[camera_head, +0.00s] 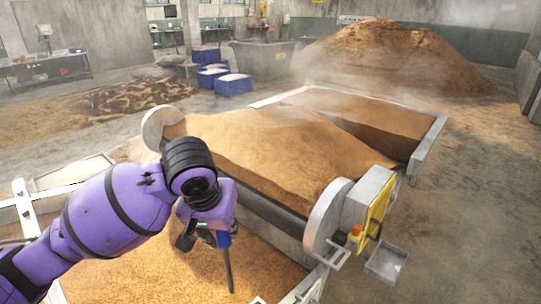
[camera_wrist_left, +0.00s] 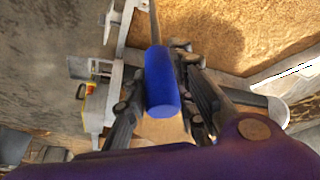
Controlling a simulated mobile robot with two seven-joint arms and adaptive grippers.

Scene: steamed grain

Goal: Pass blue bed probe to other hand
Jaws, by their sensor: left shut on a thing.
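The blue bed probe has a thick blue handle (camera_wrist_left: 161,80) and a thin dark rod. In the left wrist view the handle sits between the fingers of my left gripper (camera_wrist_left: 160,98), which is shut on it. The rod runs up from the handle toward the grain. In the head view my left gripper (camera_head: 207,232) is at the end of the purple arm, left of centre, and the probe (camera_head: 227,262) hangs down from it, slightly tilted, over the grain bed. The rod tip appears close to the grain; contact cannot be told. My right gripper is not in view.
A metal tray (camera_head: 386,262) sticks out there. Blue crates (camera_head: 233,86) stand behind. Open floor lies at right.

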